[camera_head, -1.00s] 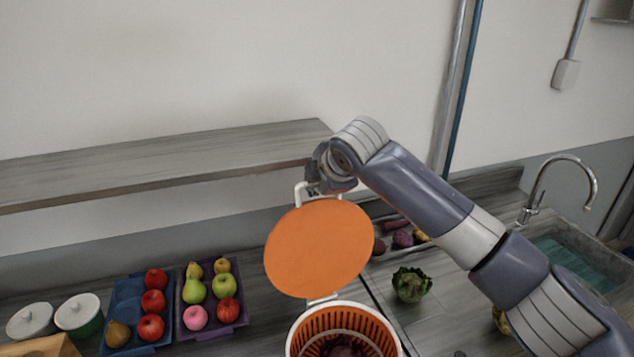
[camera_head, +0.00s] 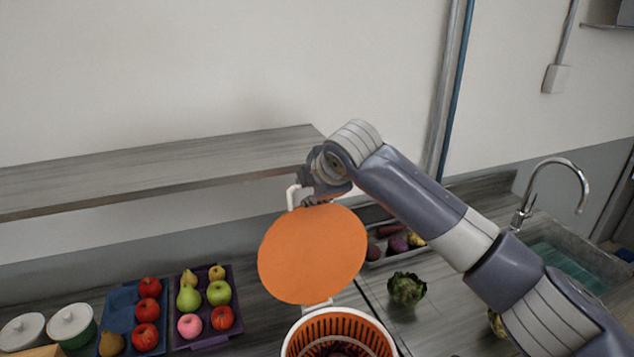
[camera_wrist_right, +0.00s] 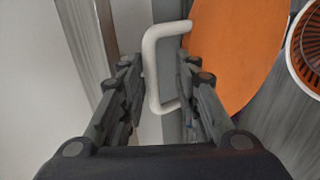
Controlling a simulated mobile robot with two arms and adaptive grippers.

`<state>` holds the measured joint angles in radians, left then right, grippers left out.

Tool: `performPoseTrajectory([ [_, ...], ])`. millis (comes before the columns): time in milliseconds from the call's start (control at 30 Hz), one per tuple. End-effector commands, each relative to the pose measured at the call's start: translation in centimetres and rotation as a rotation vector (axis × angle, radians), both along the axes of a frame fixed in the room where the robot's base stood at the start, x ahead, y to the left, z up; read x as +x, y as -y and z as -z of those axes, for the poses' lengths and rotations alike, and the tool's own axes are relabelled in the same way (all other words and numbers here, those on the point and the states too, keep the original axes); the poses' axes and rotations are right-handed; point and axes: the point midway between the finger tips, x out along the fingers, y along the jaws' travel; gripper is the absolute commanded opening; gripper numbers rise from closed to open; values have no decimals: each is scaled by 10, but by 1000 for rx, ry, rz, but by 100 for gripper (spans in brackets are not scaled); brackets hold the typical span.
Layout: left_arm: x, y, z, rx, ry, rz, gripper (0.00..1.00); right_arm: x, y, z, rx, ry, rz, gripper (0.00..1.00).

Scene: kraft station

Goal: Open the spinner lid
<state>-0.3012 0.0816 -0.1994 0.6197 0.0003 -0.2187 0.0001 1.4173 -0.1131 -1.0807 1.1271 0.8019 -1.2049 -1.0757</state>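The spinner (camera_head: 345,318) stands at the bottom centre of the head view, a white-rimmed tub with an orange slotted basket and dark red contents. Its orange lid (camera_head: 313,255) stands up at the tub's far side, joined there by a white hinge. The tub's mouth is uncovered. The lid's white handle (camera_head: 293,196) shows at its top edge. My right gripper (camera_head: 312,196) is at that edge, partly hidden by the lid. In the wrist view, its fingers (camera_wrist_right: 157,62) are apart, with the white handle (camera_wrist_right: 150,75) between them. My left gripper is out of view.
A grey shelf (camera_head: 160,172) runs along the wall, close to my right gripper. Left of the spinner are a blue tray (camera_head: 122,297) and a purple tray (camera_head: 208,341) of fruit and two lidded pots (camera_head: 72,322). A green vegetable (camera_head: 406,288) and a sink (camera_head: 560,262) lie right.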

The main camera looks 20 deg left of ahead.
Motion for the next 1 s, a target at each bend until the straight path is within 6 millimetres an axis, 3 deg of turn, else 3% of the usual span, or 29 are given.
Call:
performPoseTrajectory([
  [600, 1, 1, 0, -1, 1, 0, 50, -62, 46, -71, 2, 4, 1, 30],
  [1000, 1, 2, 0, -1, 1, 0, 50, -70, 52, -79, 2, 2, 1, 30],
])
